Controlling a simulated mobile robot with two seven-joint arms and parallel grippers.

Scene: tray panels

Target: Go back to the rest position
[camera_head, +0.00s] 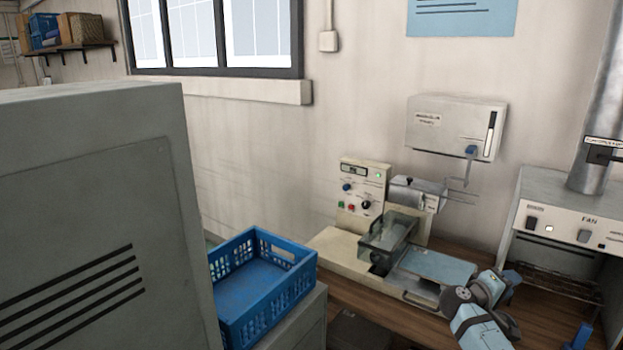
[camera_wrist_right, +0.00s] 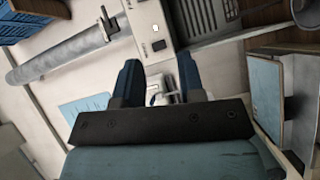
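My right arm (camera_head: 480,320) shows at the lower right of the head view, in front of the bench machine and left of the fan unit. In the wrist view, the two dark blue fingers of my right gripper (camera_wrist_right: 158,62) stand apart with a clear gap between them. Nothing is held between them; the wall and equipment show through the gap. In the head view the right fingertips are hard to make out. My left gripper is not in view.
A cream bench machine (camera_head: 335,245) and a fan unit (camera_head: 565,215) stand on the wooden bench. A blue crate (camera_head: 265,290) sits at lower centre. A large grey cabinet (camera_head: 95,200) blocks the left. A white box (camera_head: 455,125) hangs on the wall.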

